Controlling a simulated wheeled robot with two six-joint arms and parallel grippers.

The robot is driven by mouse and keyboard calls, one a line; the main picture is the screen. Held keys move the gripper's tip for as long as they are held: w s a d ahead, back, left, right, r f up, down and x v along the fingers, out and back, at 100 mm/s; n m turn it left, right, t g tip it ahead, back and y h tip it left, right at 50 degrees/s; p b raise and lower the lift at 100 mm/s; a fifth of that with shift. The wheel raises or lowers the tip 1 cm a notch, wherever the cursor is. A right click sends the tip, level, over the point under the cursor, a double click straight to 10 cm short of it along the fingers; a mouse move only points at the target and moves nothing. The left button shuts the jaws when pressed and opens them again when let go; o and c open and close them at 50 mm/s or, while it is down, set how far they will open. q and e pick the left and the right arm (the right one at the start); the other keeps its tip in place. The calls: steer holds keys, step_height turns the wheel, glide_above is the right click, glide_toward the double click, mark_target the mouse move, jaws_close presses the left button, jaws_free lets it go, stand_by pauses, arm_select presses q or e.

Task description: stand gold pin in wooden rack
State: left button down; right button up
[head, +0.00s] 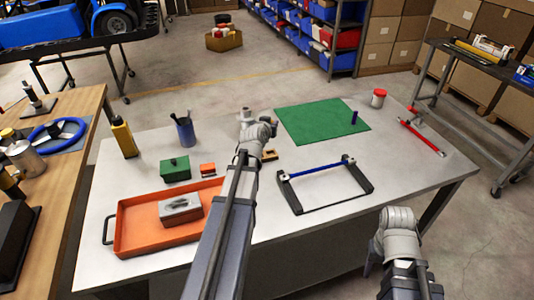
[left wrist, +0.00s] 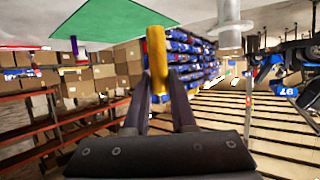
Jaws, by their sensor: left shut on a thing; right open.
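My left gripper (left wrist: 158,88) is shut on the gold pin (left wrist: 157,50), which stands out beyond the fingertips in the left wrist view. In the head view my left wrist hides the fingers and the pin. A small wooden piece (head: 270,154), seemingly the rack, lies on the white table just right of my left forearm, partly covered by it. Its slots are too small to make out. My right gripper (head: 368,266) is open and mostly hidden by its wrist, off the table's front edge.
A green mat (head: 315,122) with a dark blue peg (head: 354,117) lies beyond the wooden piece. A grey flanged part (head: 245,114) stands beside my left wrist. A black frame with a blue bar (head: 316,170) lies to the right. An orange tray (head: 128,225) lies at left.

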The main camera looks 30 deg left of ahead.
arm_select(q)
steer(key=shift+f+b, duration=4.8)
steer(key=shift+f, duration=0.2)
steer(key=shift+r, duration=0.15)
arm_select(e)
step_height(320, 180, down, 10)
steer(key=shift+r, duration=0.15)
arm_select(q)
steer(key=c, duration=0.7)
jaws_free()
steer(key=shift+f, duration=0.2)
steer(key=shift+c, duration=0.2)
steer(key=shift+r, duration=0.15)
